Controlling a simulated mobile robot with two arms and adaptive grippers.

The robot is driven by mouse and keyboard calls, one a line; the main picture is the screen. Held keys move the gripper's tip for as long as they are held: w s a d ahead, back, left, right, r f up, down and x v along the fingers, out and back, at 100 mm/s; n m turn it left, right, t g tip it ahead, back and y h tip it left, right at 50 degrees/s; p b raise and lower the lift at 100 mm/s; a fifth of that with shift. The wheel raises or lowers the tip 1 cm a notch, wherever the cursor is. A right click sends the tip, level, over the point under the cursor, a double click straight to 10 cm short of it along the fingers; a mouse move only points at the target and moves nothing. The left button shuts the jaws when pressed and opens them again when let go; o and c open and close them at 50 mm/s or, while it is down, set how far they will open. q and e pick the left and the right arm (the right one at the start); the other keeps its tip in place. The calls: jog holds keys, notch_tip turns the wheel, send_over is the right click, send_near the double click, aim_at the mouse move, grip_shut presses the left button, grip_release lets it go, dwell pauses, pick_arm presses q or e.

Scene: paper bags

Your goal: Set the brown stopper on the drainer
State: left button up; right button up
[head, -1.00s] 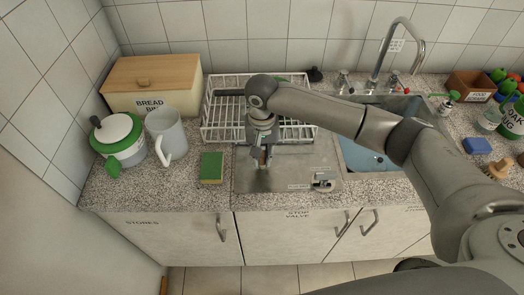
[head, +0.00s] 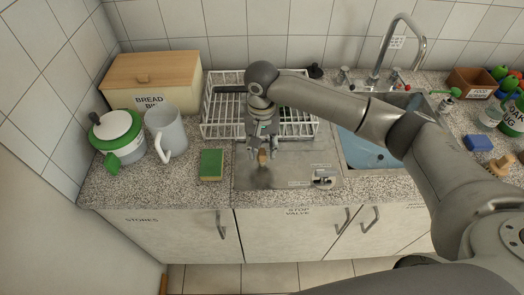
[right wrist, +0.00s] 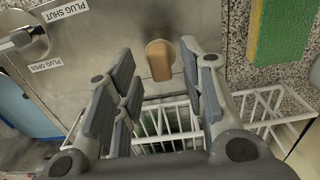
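The brown stopper (head: 262,157) stands on the bare steel drainer (head: 300,165), left of the sink. It shows in the right wrist view (right wrist: 160,62) as a small brown block with a paler round end. My right gripper (head: 263,149) is just above and behind it, with its fingers spread. In the right wrist view the fingers lie on either side of the stopper's line with clear gaps, touching nothing. My left gripper is not in view.
A white wire rack (head: 222,118) stands right behind the gripper. A green and yellow sponge (head: 211,164) lies left of the drainer. A valve lever (head: 322,176) sits at its front right, and the sink (head: 365,155) is to the right. The front left of the drainer is clear.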

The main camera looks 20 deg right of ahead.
aim_at(262, 152)
notch_tip(262, 152, up, 10)
jog(key=b, duration=0.1)
jog(key=shift+b, duration=0.4)
